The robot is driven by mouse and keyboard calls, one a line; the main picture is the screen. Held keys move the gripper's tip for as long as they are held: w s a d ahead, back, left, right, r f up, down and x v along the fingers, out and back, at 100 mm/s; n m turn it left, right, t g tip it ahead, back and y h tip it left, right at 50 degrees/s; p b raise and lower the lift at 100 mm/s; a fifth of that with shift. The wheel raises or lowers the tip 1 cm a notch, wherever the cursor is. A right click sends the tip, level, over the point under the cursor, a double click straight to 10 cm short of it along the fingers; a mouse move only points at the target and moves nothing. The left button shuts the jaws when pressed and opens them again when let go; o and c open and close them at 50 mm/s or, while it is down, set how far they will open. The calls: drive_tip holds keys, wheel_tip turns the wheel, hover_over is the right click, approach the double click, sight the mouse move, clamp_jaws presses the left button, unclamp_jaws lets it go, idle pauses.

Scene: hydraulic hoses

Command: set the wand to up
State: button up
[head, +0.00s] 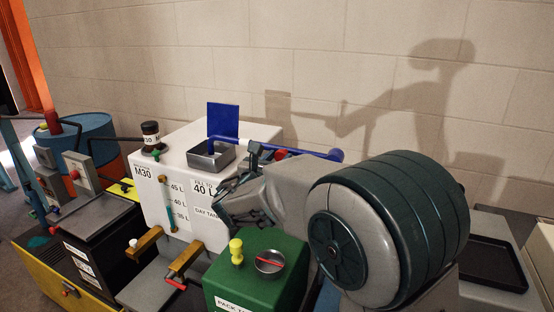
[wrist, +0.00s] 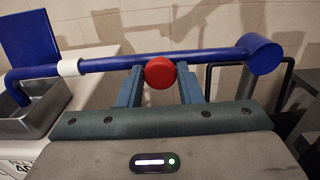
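In the wrist view the wand (wrist: 110,63) has a white collar, a bent left end reaching into a grey metal tray (wrist: 42,108), and a thick blue right end. A round red knob (wrist: 160,72) sits at its middle. My gripper (wrist: 159,80) has its two fingers apart, one on each side of the red knob, with narrow gaps seeming to show. In the head view my gripper (head: 266,155) is at the wand, partly hidden by my arm.
A blue plate (head: 222,120) stands upright behind the tray. A green box (head: 262,285) with a yellow knob is in front. A block wall is close behind; a black bent pipe (wrist: 288,75) is at right.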

clamp_jaws()
drive_tip(key=shift+r, duration=0.1)
drive_tip(key=s+d+r+m+b, duration=0.1)
drive_tip(key=d+r+m+b, duration=0.4)
drive_tip(key=r+m+b, duration=0.5)
drive_tip(key=shift+s+b, duration=0.35)
drive_tip(key=shift+b, duration=0.2)
drive_tip(key=shift+r, duration=0.1)
drive_tip(key=o, duration=0.6)
unclamp_jaws()
